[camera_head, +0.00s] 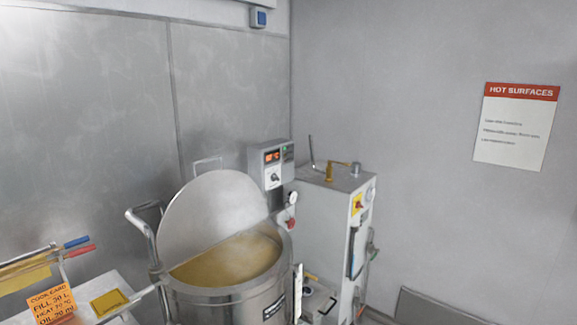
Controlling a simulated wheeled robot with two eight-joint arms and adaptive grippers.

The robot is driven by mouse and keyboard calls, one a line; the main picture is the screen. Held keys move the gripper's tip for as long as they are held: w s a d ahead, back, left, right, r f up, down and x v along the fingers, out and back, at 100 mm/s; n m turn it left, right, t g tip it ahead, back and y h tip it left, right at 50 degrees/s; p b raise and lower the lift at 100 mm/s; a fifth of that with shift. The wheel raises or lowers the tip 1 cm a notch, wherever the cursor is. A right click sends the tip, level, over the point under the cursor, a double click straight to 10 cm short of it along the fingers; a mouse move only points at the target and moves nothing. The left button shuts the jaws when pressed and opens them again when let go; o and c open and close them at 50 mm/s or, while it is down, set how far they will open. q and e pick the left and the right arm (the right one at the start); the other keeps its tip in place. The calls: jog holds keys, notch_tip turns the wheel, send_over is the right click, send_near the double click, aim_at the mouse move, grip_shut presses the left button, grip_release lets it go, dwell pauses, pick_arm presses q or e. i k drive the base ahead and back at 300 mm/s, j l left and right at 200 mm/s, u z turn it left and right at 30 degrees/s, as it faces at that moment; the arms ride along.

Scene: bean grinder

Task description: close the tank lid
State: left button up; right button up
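The tank (225,306) is a round steel vessel in the lower middle, holding a yellowish-brown content (235,260). Its lid (212,210) is a round grey plate that stands tilted up over the back left of the tank, so the tank's mouth is open at the front. A thin loop handle (208,160) shows at the lid's top edge. Neither of my grippers is in view. The tank's lower part is cut off by the picture's bottom edge.
A bent steel tube (148,235) rises at the tank's left. A control box (271,165) and grey cabinet (335,215) stand behind and right. At left are an orange cook card (50,303) and red and blue handles (78,248). A hot-surfaces sign (517,127) hangs right.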

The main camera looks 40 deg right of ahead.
aim_at(173, 249)
jog(key=z, duration=0.85)
jog(key=i+l, duration=0.25)
jog(key=l, duration=0.15)
jog(key=i+l, duration=0.25)
jog(key=l, duration=0.15)
